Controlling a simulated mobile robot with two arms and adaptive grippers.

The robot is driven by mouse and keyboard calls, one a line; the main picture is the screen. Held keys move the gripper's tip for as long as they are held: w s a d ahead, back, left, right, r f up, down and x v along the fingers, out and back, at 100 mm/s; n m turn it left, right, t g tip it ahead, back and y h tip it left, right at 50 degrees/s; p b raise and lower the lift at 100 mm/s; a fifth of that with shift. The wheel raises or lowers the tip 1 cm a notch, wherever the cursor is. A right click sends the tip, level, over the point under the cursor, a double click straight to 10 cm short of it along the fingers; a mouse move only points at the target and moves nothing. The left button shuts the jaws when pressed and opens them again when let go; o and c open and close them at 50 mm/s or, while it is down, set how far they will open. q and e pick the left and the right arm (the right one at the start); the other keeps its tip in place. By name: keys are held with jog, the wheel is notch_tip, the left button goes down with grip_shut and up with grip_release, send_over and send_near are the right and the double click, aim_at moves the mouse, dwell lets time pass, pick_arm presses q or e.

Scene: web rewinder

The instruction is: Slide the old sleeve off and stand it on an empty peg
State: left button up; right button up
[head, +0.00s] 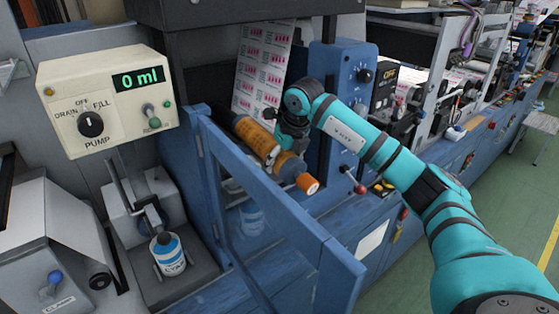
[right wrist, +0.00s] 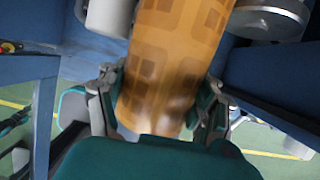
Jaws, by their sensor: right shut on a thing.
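The old sleeve (head: 254,138) is an amber-orange tube around a roller in the machine's opening, tilted down to the right in the head view. My right gripper (head: 290,142) is at the sleeve's near end. In the right wrist view the sleeve (right wrist: 178,50), with a darker square pattern, lies between the fingers of my right gripper (right wrist: 163,98), which is shut on it. My left gripper is not in view. I cannot make out any peg.
A blue-framed clear door (head: 262,225) stands open in front of the opening. A pump box (head: 107,100) reading 0 ml is at the left, above a white-and-blue can (head: 168,254). A printed web (head: 263,72) hangs behind the sleeve.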

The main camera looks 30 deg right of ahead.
aim_at(314, 186)
jog(key=shift+s+d+r+b, duration=0.1)
jog(key=shift+s+b, duration=0.3)
jog(key=shift+s, duration=0.8)
jog(key=shift+s+d+r+b, duration=0.1)
jog(key=shift+s+b, duration=0.25)
jog(key=shift+s, duration=0.85)
jog(key=shift+s+d+b, duration=0.2)
jog(key=shift+s+b, duration=0.8)
jog(key=shift+s, duration=1.15)
jog(key=shift+s+d+f+b, duration=0.1)
jog(key=shift+s+b, duration=0.85)
jog(key=shift+s, duration=1.15)
jog(key=s+r+b, duration=0.2)
jog(key=s+b, duration=0.4)
jog(key=s, duration=0.4)
jog(key=shift+d, duration=0.4)
